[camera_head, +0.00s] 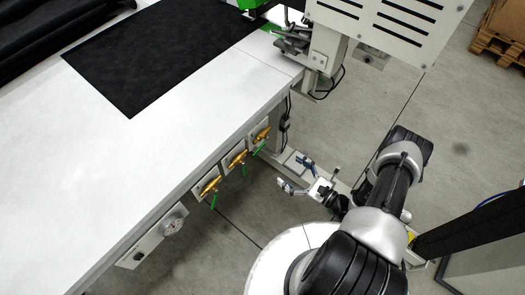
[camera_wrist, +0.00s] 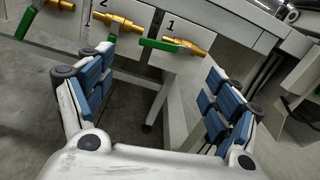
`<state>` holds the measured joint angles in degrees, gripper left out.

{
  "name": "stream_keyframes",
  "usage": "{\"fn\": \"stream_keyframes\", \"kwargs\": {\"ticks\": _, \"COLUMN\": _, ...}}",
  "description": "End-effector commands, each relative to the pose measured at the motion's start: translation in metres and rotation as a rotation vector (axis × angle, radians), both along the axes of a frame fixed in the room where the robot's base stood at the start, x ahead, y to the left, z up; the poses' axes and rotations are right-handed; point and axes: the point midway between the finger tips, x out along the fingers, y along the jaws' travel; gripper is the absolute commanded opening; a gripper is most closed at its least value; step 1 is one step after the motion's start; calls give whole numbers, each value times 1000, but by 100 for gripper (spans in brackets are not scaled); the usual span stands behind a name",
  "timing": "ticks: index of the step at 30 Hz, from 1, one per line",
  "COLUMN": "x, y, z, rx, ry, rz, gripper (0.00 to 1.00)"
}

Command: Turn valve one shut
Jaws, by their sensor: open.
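Valve one is the brass valve (camera_wrist: 193,47) on a white plate marked 1. Its green handle (camera_wrist: 165,45) points left, roughly along the brass body. In the head view, valve one (camera_head: 262,134) is the farthest of three on the table's side, with its green handle (camera_head: 258,149) showing. My gripper (camera_head: 294,173) is open and empty, off to the right of the valves and apart from them. In the wrist view, the blue-padded fingers (camera_wrist: 160,65) are spread wide, with valve one's handle ahead between them. No contact shows.
Valve two (camera_wrist: 118,22) and a third valve (camera_wrist: 60,4) sit left of valve one, with their handles hanging lower. A machine housing (camera_head: 390,30) stands beyond. Floor beside the valves is clear.

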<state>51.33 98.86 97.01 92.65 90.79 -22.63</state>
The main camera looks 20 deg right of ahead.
Motion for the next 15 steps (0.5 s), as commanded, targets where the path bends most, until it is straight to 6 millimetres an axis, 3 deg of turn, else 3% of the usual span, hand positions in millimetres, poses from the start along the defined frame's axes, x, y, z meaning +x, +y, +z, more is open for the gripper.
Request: {"fn": "stream_keyframes", "kwargs": {"ticks": 15, "x": 88, "y": 66, "z": 0, "rx": -2, "ry": -2, "rz": 7, "gripper": 82}}
